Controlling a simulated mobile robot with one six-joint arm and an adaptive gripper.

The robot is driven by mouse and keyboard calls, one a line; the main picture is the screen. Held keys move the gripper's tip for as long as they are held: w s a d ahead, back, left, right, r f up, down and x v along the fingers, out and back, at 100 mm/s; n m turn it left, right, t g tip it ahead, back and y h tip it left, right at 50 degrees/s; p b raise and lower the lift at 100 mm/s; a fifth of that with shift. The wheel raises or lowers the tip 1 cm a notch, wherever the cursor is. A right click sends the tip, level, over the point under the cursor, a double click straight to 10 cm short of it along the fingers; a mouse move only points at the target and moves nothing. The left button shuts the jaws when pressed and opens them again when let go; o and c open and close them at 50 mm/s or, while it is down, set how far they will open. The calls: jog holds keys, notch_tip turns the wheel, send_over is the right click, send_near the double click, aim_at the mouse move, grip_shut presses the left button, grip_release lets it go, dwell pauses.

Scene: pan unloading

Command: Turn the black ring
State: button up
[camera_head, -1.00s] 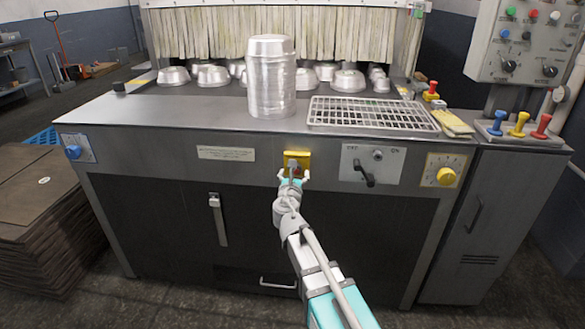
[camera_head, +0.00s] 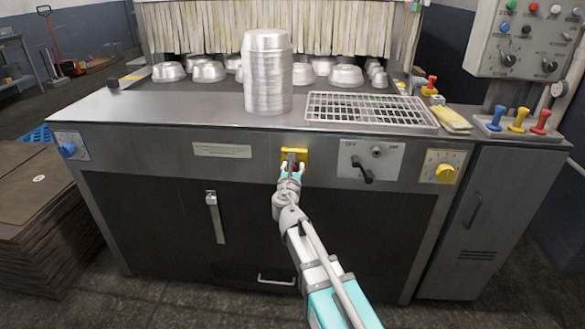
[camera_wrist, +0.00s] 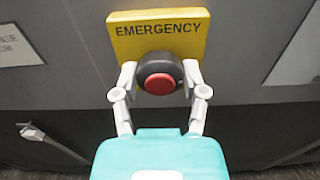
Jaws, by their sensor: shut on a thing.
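The black ring (camera_wrist: 146,68) surrounds a red button (camera_wrist: 159,84) on a yellow plate (camera_wrist: 190,32) marked EMERGENCY, seen in the wrist view. My gripper (camera_wrist: 160,80) has one finger on each side of the ring, shut on it. In the head view the yellow plate (camera_head: 302,155) is on the machine's front panel, left of the lever switch, and my gripper (camera_head: 291,168) is at its lower part. The ring is mostly hidden there by my gripper.
A lever switch (camera_head: 362,170) on a pale plate and a yellow dial (camera_head: 444,172) are to the right. A tall stack of pans (camera_head: 267,75) stands on the machine top above, beside a grate (camera_head: 370,110). A handle (camera_head: 216,218) is lower left.

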jog(key=shift+c, duration=0.4)
jog(key=shift+m, duration=0.3)
jog(key=m, duration=0.7)
jog(key=shift+m, duration=0.3)
